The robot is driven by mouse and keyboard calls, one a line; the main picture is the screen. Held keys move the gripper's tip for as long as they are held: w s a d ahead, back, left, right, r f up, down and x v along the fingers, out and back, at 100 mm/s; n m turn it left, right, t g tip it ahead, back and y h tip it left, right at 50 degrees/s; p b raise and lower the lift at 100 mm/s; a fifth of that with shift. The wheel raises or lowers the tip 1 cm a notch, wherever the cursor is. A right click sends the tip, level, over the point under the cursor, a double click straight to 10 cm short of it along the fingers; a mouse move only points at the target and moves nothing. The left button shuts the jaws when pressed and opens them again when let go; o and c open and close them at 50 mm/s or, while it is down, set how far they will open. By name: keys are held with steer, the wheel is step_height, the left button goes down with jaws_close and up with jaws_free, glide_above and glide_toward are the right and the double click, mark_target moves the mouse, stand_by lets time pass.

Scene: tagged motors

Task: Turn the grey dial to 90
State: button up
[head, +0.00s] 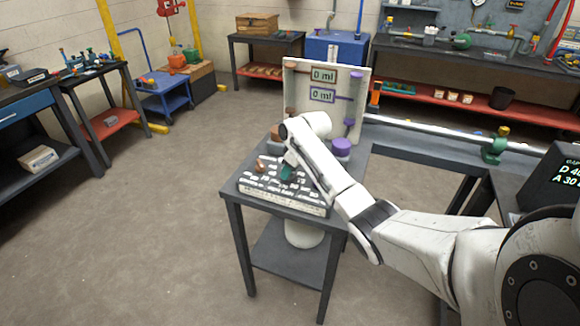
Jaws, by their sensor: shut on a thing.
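A panel (282,199) with several small labels in rows lies on top of a dark table. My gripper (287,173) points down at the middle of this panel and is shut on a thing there. A small dark teal piece shows at the fingertips; I cannot tell whether it is part of my gripper or of the panel. The grey dial cannot be made out clearly; my gripper and arm cover part of the panel. A brown knob (259,167) stands on the panel left of my gripper. The dial's reading is too small to tell.
An upright board (300,105) behind the panel has two displays reading 0 ml. A purple knob (341,147) stands right of my wrist. A dark screen (563,182) is at the right edge. Open floor (140,240) lies to the left.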

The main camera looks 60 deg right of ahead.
steer(key=m+h+p, duration=0.1)
steer(key=m, duration=0.2)
steer(key=shift+a+p, duration=0.2)
steer(key=shift+p, duration=0.15)
steer(key=shift+m+g+h+p, duration=0.35)
steer(key=shift+m+g+h, duration=0.2)
steer(key=shift+m, duration=1.05)
steer(key=o, duration=1)
steer(key=shift+w, duration=0.1)
steer(key=v, duration=1)
steer(key=shift+r+b, duration=0.3)
steer(key=shift+b, duration=0.15)
steer(key=shift+a, duration=0.15)
